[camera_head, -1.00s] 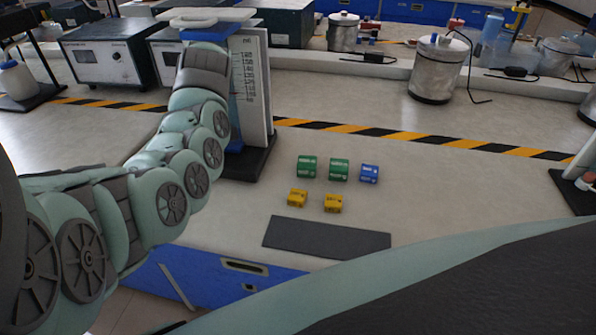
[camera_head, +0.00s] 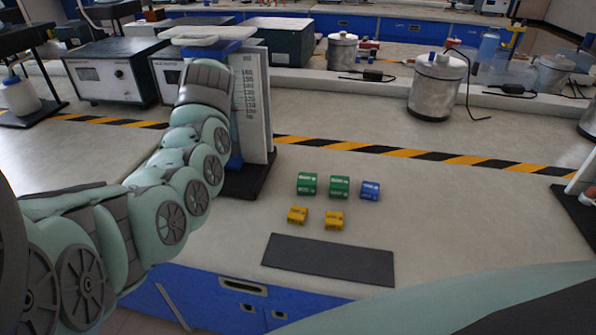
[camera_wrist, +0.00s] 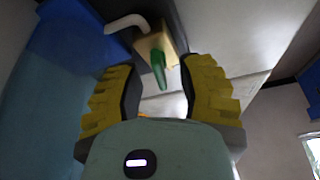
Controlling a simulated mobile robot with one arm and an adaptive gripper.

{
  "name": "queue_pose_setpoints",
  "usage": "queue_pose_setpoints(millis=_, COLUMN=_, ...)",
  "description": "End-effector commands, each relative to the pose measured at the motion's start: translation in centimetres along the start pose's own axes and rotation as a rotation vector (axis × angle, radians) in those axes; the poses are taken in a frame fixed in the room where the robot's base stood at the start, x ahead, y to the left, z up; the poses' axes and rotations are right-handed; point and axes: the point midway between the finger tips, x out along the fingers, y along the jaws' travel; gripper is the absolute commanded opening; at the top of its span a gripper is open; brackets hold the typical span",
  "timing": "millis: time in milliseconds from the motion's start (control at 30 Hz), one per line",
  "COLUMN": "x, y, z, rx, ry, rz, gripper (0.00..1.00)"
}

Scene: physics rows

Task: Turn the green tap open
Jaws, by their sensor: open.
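The green tap (camera_wrist: 159,70) shows in the wrist view as a green lever on a beige block (camera_wrist: 152,42), with a white curved tube (camera_wrist: 124,22) to its left. My gripper (camera_wrist: 161,84) has yellow-padded fingers standing apart on either side of the lever's lower end, with gaps visible on both sides. I cannot tell how deep the lever lies between them. In the head view my arm reaches up in front of an upright white board with a scale (camera_head: 253,105); the tap and fingers are hidden there.
The board's dark base (camera_head: 247,182) stands on the bench. Two green blocks (camera_head: 307,183), a blue block (camera_head: 370,190) and two yellow blocks (camera_head: 334,220) lie right of it, behind a dark mat (camera_head: 330,260). Grey instrument boxes (camera_head: 112,70) stand behind the arm.

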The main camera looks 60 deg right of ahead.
Motion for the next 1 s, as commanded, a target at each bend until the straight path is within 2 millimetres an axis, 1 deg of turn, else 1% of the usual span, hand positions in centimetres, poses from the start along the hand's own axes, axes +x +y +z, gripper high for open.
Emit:
queue_pose_setpoints(millis=167, x=-0.1, y=0.0, z=-0.1, rx=-0.001, ry=0.001, rz=0.001, gripper=0.38)
queue_pose_setpoints(millis=267, x=-0.5, y=0.1, z=-0.1, rx=0.0, ry=0.001, rz=0.002, gripper=0.38)
queue_pose_setpoints(millis=367, x=-1.7, y=0.2, z=-0.1, rx=0.0, ry=0.003, rz=0.005, gripper=0.38)
queue_pose_setpoints(millis=600, x=-5.9, y=0.2, z=0.0, rx=0.0, ry=0.002, rz=0.008, gripper=0.38)
queue_pose_setpoints(millis=700, x=-5.8, y=0.1, z=0.1, rx=0.0, ry=-0.008, rz=-0.001, gripper=0.38)
queue_pose_setpoints(millis=1000, x=-6.9, y=0.0, z=0.1, rx=-0.003, ry=-0.011, rz=-0.002, gripper=0.38)
